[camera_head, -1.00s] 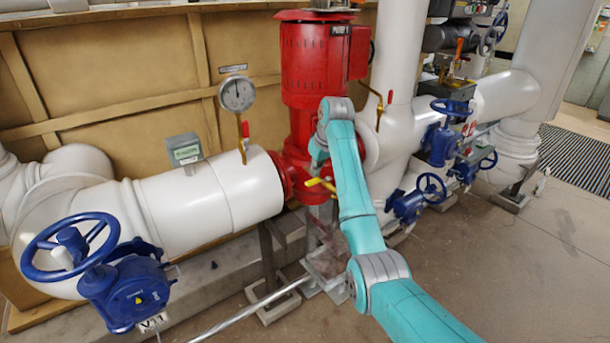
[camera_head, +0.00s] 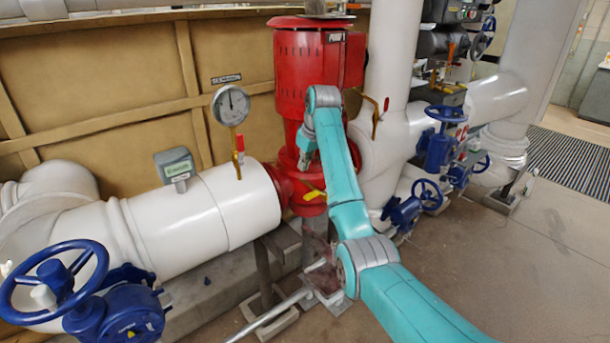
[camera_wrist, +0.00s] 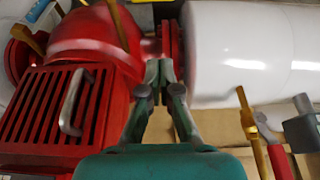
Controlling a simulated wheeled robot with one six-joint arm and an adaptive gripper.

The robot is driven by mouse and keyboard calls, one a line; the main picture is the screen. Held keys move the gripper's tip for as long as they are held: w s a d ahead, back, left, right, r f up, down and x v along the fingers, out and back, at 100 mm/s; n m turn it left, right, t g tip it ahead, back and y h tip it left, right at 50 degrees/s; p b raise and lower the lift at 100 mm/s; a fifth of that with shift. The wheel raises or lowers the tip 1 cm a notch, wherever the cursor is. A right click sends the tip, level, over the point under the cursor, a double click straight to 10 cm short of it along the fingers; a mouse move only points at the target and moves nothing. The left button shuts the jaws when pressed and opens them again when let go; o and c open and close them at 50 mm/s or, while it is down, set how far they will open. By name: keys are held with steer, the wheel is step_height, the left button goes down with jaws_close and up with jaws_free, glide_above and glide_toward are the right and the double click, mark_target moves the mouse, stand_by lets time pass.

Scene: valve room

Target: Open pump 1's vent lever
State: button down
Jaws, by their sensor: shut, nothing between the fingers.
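Pump 1 is the tall red unit (camera_head: 300,80) in the middle of the head view, with a label on its motor. A yellow lever (camera_head: 314,195) shows low on its red casing; I take it for the vent lever. My gripper (camera_head: 304,163) is in front of the casing, above and slightly left of the lever, apart from it in the picture. In the wrist view my gripper (camera_wrist: 159,72) is shut and empty, its tips over the red casing near the white pipe joint. Which yellowish part there is the lever, I cannot tell.
A white pipe (camera_head: 190,225) with a gauge (camera_head: 231,105) and a red-handled tap (camera_head: 239,143) lies left of the pump. A blue handwheel (camera_head: 55,275) stands front left. More blue valves (camera_head: 400,212) are right. Floor at the right is clear.

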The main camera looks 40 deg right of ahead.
mark_target(318, 194)
step_height(318, 194, down, 9)
steer(key=s, duration=0.1)
steer(key=shift+r, duration=0.2)
stand_by(0.6)
steer(key=shift+s+d, duration=0.1)
steer(key=shift+d, duration=0.05)
stand_by(0.4)
